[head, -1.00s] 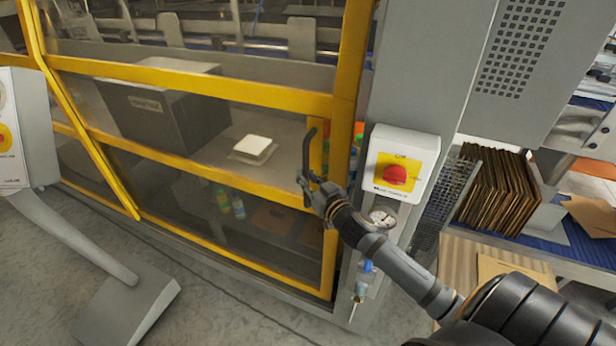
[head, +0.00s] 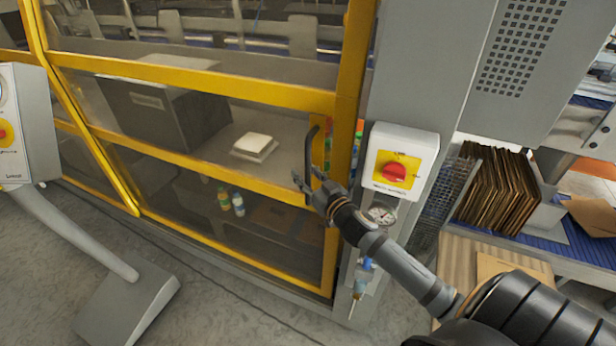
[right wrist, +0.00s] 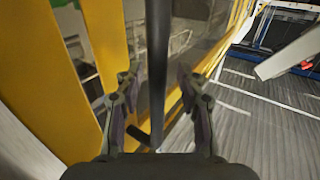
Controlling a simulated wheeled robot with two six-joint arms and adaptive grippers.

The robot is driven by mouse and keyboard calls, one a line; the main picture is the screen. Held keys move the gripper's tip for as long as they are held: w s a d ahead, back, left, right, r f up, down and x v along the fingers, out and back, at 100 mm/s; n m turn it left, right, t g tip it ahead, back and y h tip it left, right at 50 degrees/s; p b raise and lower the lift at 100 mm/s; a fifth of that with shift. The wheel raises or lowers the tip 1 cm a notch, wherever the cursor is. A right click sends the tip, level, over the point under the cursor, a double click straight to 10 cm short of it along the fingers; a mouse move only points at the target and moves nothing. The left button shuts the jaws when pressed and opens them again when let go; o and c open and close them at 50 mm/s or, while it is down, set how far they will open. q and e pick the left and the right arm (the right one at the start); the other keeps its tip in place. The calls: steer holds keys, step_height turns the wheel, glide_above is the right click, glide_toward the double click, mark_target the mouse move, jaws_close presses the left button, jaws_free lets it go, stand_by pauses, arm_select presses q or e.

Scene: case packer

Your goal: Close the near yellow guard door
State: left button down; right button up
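The near yellow guard door (head: 250,182) has clear panes and a yellow frame. It stands close to the grey machine column, near its yellow post (head: 352,70). A narrow gap seems to show between door edge and post in the right wrist view; I cannot tell whether the door is fully flush. Its dark upright handle (head: 309,150) is near its right edge. My right gripper (head: 310,183) is at the lower part of the handle. In the right wrist view the handle (right wrist: 157,50) stands between the open, spread fingers (right wrist: 158,78). My left gripper is out of view.
A white box with a red stop knob (head: 394,172) and a gauge (head: 381,214) sit on the column, close to my right arm. A grey pedestal panel (head: 28,125) stands at left. Flat cartons (head: 495,187) stand at right. Bare floor lies in front.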

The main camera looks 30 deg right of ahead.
steer(key=shift+s+f, duration=0.1)
steer(key=shift+s, duration=0.4)
steer(key=s, duration=1.1)
steer(key=shift+d, duration=0.1)
